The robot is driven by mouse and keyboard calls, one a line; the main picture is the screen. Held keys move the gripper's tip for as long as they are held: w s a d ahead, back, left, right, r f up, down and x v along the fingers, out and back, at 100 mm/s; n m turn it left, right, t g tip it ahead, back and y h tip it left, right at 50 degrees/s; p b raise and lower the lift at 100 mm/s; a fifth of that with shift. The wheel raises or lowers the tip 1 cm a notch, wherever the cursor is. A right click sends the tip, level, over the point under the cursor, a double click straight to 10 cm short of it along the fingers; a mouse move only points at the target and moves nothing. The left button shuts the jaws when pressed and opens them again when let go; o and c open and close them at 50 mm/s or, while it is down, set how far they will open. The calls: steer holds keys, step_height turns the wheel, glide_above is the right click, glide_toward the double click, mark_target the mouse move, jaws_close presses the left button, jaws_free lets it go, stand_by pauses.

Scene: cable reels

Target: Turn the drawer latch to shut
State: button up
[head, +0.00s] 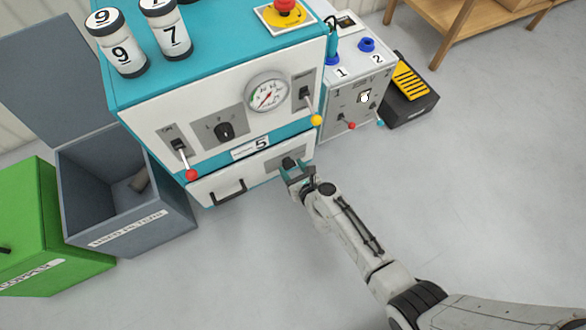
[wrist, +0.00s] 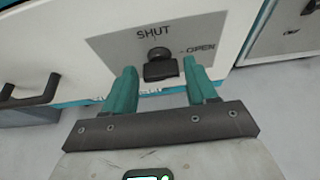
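The drawer latch (wrist: 160,66) is a black knob with a block-like grip on a grey plate (wrist: 115,48), marked SHUT above it and OPEN to its right. Its grip sits just below the round hub in the wrist view; I cannot tell for sure which mark it points to. In the head view the latch (head: 288,162) is at the right end of the white drawer front (head: 258,172), partly hidden by my gripper. My gripper (wrist: 160,82) is open and empty, its teal fingers spread to the left and right of the latch, apart from it. It also shows in the head view (head: 297,175).
A black drawer handle (head: 228,192) is left of the latch. Above are a red-tipped lever (head: 190,172), a dial, a gauge (head: 267,92) and a yellow-tipped lever (head: 316,119). A grey bin (head: 165,215) stands left. The floor in front is clear.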

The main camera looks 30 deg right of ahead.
steer(key=c, duration=0.7)
steer(key=shift+a, duration=0.1)
steer(key=n+h, duration=0.1)
steer(key=n+h+b, duration=0.1)
steer(key=shift+a+f+n, duration=0.15)
steer(key=shift+a+n, duration=0.15)
steer(key=shift+n, duration=0.1)
steer(key=n+h+b, duration=0.2)
steer(key=n, duration=0.1)
steer(key=shift+a+f+t, duration=0.2)
steer(key=shift+a+t, duration=0.1)
steer(key=shift+a+f+n+t+h+b, duration=0.15)
steer(key=shift+n+t+h+b, duration=0.3)
steer(key=shift+n+b, duration=0.75)
steer(key=shift+f+n+t+h+b, duration=0.2)
steer(key=shift+n+t+h+b, duration=0.25)
steer(key=shift+n+b, duration=0.75)
steer(key=shift+a+f+n+t+h+b, duration=0.1)
steer(key=shift+f+n+t+h+b, duration=0.3)
steer(key=shift+n+b, duration=0.8)
steer(key=shift+r+n, duration=0.25)
steer(key=shift+n, duration=0.15)
